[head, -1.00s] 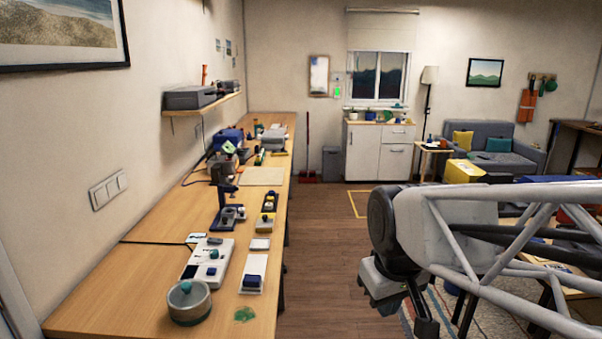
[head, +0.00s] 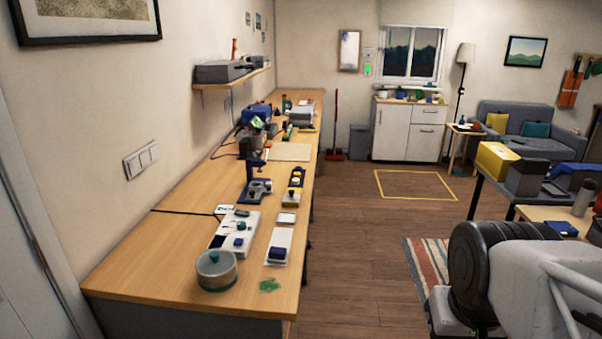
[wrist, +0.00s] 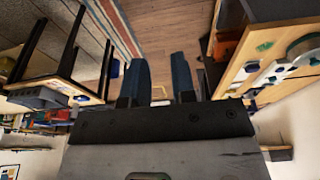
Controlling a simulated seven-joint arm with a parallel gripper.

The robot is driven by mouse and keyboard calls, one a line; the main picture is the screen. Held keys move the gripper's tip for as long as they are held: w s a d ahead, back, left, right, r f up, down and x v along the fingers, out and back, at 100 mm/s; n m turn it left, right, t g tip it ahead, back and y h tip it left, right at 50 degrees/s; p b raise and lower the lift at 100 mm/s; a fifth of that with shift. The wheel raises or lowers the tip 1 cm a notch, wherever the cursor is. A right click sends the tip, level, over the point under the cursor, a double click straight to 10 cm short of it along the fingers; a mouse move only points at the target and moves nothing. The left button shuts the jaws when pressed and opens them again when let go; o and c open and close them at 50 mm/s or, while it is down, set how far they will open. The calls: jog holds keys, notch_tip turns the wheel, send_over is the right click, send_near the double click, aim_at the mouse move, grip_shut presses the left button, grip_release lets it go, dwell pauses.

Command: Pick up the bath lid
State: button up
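A round grey bath (head: 217,283) stands near the front end of the workbench in the head view. A lid with a teal knob (head: 214,257) appears to sit on top of it. Part of a round vessel, apparently the bath (wrist: 305,50), shows at the right edge of the wrist view. My gripper (wrist: 160,72) is open, its two dark blue fingers apart with nothing between them. It is in the air over the floor, away from the bench and the bath. Its fingers are not visible in the head view.
The workbench (head: 170,250) runs along the left wall. A white panel (head: 238,230) with teal knobs, a white tray with a blue block (head: 279,248) and a green patch (head: 270,285) are near the bath. Open wooden floor (head: 355,270) lies right of the bench.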

jog(key=o, duration=0.6)
jog(key=w+a+r+n+g, duration=0.1)
jog(key=w+a+n, duration=0.6)
jog(key=w+a, duration=0.3)
jog(key=w+a+r+n, duration=0.2)
jog(key=w+a+n, duration=0.6)
jog(key=w, duration=0.5)
jog(key=w+a+f+n, duration=0.3)
jog(key=a+n, duration=0.1)
jog(key=a, duration=0.6)
jog(key=w+a+f+n+g, duration=0.1)
jog(key=w+a+f+n, duration=0.2)
jog(key=a, duration=0.7)
jog(key=w+a+f+n, duration=0.4)
jog(key=a+f+n, duration=0.1)
jog(key=a, duration=0.5)
jog(key=shift+a+n+g, duration=0.3)
jog(key=shift+a+n, duration=0.1)
jog(key=shift+n, duration=0.4)
jog(key=shift+w+a+f, duration=0.1)
jog(key=shift+a+f, duration=0.1)
jog(key=shift+a, duration=0.3)
